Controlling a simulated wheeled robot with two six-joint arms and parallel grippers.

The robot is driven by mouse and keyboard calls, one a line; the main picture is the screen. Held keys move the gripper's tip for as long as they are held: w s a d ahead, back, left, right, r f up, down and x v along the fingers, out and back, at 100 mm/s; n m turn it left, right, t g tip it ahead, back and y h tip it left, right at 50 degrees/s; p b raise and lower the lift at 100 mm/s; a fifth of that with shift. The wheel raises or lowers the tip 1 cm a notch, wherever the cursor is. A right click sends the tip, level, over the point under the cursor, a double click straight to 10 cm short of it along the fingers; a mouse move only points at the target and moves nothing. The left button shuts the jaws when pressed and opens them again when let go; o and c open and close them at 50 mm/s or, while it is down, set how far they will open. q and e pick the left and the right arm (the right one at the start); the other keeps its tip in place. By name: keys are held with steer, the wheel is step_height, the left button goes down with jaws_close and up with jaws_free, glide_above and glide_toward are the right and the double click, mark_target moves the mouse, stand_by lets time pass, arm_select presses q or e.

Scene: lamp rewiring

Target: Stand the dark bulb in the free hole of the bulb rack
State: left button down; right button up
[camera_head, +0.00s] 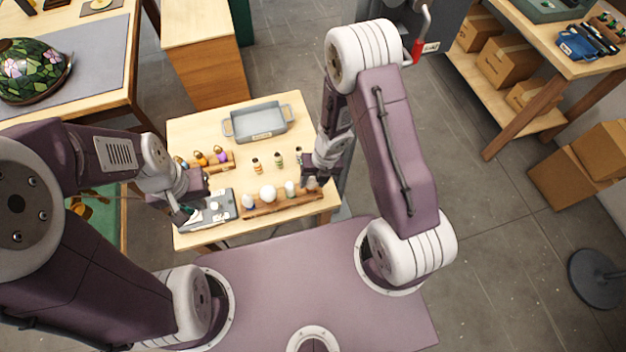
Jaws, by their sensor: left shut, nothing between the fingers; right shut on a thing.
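The bulb rack (270,207) is a long wooden block at the front of the small table. Several pale bulbs stand in it, among them a round white bulb (268,194) and a smaller one (290,188). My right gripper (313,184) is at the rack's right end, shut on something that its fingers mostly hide. I cannot make out the dark bulb clearly, nor whether what I hold touches the rack. The free hole is not clearly visible. My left gripper (184,215) is shut and empty, by the left edge of a grey box (221,207).
A grey tray (258,123) stands at the table's back. A second wooden rack (222,166) with colored bulbs is at the left. Small labelled items (257,166) (279,160) stand mid-table. Bare tabletop (240,182) lies between the racks.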

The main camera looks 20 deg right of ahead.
steer(key=shift+f, duration=0.35)
steer(key=shift+f+b, duration=0.2)
steer(key=shift+b, duration=0.1)
steer(key=o, duration=1.3)
steer(key=shift+o, duration=0.2)
steer(key=p+v, duration=0.6)
steer(key=v, duration=0.2)
steer(key=shift+r, duration=0.15)
steer(key=shift+d+r, duration=0.1)
steer(key=shift+r, duration=0.3)
